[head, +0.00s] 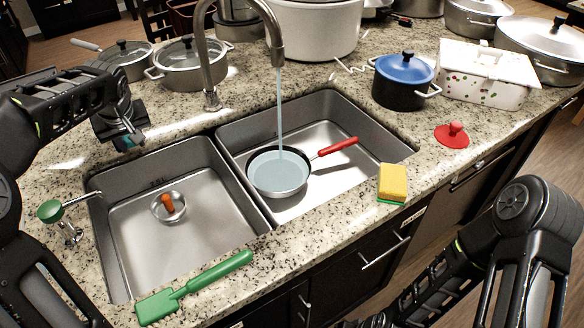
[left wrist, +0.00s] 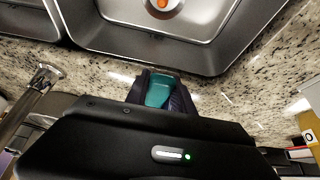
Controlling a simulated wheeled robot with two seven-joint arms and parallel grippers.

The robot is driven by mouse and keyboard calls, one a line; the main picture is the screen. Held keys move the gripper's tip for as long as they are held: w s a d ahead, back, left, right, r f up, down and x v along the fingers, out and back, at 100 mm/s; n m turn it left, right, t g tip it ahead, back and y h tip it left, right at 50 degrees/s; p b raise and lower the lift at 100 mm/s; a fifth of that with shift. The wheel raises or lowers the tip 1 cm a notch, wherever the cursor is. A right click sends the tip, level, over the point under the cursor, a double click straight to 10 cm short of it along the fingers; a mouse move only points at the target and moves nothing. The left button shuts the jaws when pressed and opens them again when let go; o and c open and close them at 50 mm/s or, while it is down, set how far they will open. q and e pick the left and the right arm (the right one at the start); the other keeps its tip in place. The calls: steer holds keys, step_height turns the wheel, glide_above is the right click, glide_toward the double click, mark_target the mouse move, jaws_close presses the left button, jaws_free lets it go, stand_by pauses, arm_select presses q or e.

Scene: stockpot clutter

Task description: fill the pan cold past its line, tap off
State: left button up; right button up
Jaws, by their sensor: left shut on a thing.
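The pan (head: 279,190), with a red handle (head: 338,147), sits in the right sink basin. A stream of water falls from the tap spout (head: 275,45) into it. Pale blue water (head: 282,170) covers the inside of the pan. I cannot make out a fill line. My left gripper (head: 128,140) is behind the left basin, shut on a small teal thing (left wrist: 159,92) that shows between its fingers in the left wrist view. The fingers hide most of that thing, and I cannot tell what it belongs to. My right gripper is not in view.
A green-knobbed lever (head: 52,211) stands left of the left basin (head: 135,255), which holds a drain strainer (head: 169,206). A green spatula (head: 195,287) and a yellow sponge (head: 393,182) lie on the front counter. Pots, including a blue-lidded one (head: 403,82), crowd the back.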

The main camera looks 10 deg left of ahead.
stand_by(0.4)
arm_select(q)
steer(key=shift+f+b, duration=0.8)
steer(key=shift+b, duration=0.05)
steer(key=o, duration=1.1)
steer(key=shift+c, duration=0.2)
steer(key=shift+r, duration=0.15)
steer(key=p+v, duration=0.2)
steer(key=v, duration=0.3)
steer(key=shift+d+r, duration=0.1)
steer(key=shift+r, duration=0.2)
steer(key=shift+s+d+r, duration=0.2)
steer(key=shift+s+r, duration=0.1)
steer(key=shift+r, duration=0.2)
